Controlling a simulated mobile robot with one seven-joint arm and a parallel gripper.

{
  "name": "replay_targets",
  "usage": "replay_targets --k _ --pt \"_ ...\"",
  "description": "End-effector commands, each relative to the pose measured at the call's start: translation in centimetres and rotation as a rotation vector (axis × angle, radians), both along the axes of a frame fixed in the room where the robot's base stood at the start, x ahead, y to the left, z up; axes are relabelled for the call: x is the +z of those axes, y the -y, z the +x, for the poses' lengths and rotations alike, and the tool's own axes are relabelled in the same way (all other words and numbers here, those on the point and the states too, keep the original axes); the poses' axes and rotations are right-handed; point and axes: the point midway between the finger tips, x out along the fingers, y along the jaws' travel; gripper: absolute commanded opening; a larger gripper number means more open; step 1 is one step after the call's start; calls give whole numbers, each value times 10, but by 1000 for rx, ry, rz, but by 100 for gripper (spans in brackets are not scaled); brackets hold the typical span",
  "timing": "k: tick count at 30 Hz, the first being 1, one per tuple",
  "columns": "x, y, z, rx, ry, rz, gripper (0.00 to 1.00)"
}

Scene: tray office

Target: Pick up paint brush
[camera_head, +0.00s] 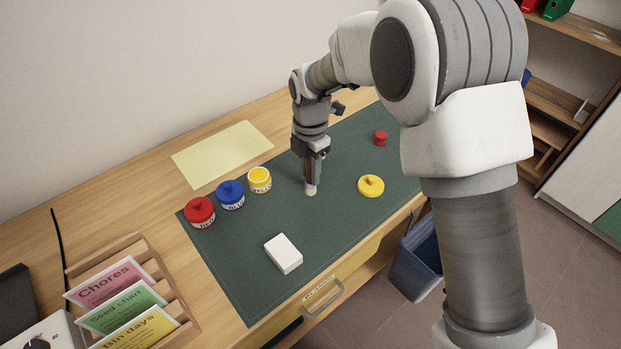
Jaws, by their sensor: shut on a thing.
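My gripper (313,168) points down over the dark green desk mat (336,237), near its middle. It is shut on the paint brush (311,190), whose pale, rounded lower end shows below the fingers. The rest of the brush is mostly hidden by the fingers. I cannot tell whether the brush end touches the mat. A red-lidded jar (200,212), a blue-lidded jar (230,195) and an open yellow jar (260,180) stand in a row to the left of my gripper. A yellow lid (371,186) lies to its right.
A white block (283,254) lies on the mat's front part. A small red object (380,138) is at the back right. A yellow sheet (222,154) lies behind the jars. A wooden card rack (185,331) stands front left. A blue bin (415,268) is below the desk edge.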

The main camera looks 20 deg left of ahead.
Motion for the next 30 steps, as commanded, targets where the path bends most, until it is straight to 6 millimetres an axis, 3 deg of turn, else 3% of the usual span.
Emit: replay_targets --k 14,20,24,30 --pt "3 0 0 0 1 2 0" --pt "21 -1 1 0 2 4 0" --pt "46 -1 1 0 3 4 0" --pt "69 42 14 -7 2 2 0"
